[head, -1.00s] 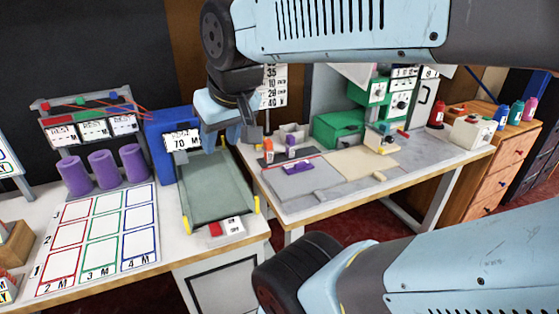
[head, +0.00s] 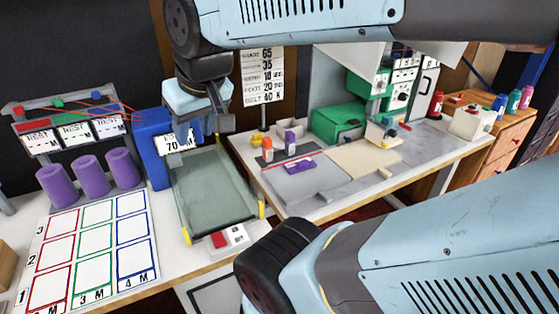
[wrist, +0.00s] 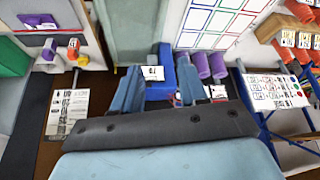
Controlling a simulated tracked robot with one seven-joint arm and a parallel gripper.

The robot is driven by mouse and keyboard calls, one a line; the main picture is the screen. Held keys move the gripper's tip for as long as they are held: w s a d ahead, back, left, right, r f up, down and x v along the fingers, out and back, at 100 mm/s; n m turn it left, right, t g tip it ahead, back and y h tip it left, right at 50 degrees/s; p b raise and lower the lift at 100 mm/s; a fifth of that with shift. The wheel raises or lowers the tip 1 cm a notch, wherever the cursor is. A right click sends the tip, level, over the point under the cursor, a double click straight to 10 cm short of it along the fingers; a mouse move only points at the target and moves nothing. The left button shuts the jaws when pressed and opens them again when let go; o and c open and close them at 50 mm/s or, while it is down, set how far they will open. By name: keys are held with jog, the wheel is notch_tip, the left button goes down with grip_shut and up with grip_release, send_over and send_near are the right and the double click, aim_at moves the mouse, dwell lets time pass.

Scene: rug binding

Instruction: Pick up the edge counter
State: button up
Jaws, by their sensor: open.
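A white card reading 70 M (head: 171,143) sits against a tall blue housing (head: 153,160) at the head of a grey-green belt bed. It seems to be the edge counter, but I cannot be sure. My gripper (head: 200,136) hangs over the far end of the belt bed and partly covers the card. In the wrist view my gripper (wrist: 158,88) is open, its two blue fingers apart with nothing held. The card (wrist: 153,73) shows between and beyond the fingertips, with the blue housing (wrist: 187,80) at the right finger. I cannot tell the exact gap.
Purple rolls (head: 90,176) stand left of the housing, behind a marked grid sheet (head: 95,245). The belt bed (head: 217,190) has yellow end pieces and a red-and-white switch box (head: 227,237) in front. A right-hand table holds a green box (head: 337,122) and a purple piece (head: 299,162).

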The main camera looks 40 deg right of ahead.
jog(key=shift+o, duration=0.9)
jog(key=shift+w, duration=0.1)
jog(key=shift+o, duration=0.8)
jog(key=shift+w+d+f, duration=0.1)
jog(key=shift+d+f, duration=0.05)
jog(key=o, duration=0.3)
jog(key=w+d+f+n+g+h, duration=0.1)
jog(key=w+d+f+g+h, duration=0.1)
jog(key=w+d+f, duration=0.3)
jog(key=shift+w+d+n+g, duration=0.3)
jog(key=shift+d+g, duration=0.1)
jog(key=shift+d, duration=0.3)
jog(key=n+g+h, duration=0.7)
jog(key=n+h, duration=0.4)
jog(key=n, duration=0.2)
send_near(294, 166)
jog(key=x, duration=0.6)
jog(key=r+x, duration=0.1)
jog(key=x, duration=0.2)
jog(key=shift+s+d+f, duration=0.1)
jog(key=shift+s+d, duration=0.05)
jog(key=shift+d, duration=0.25)
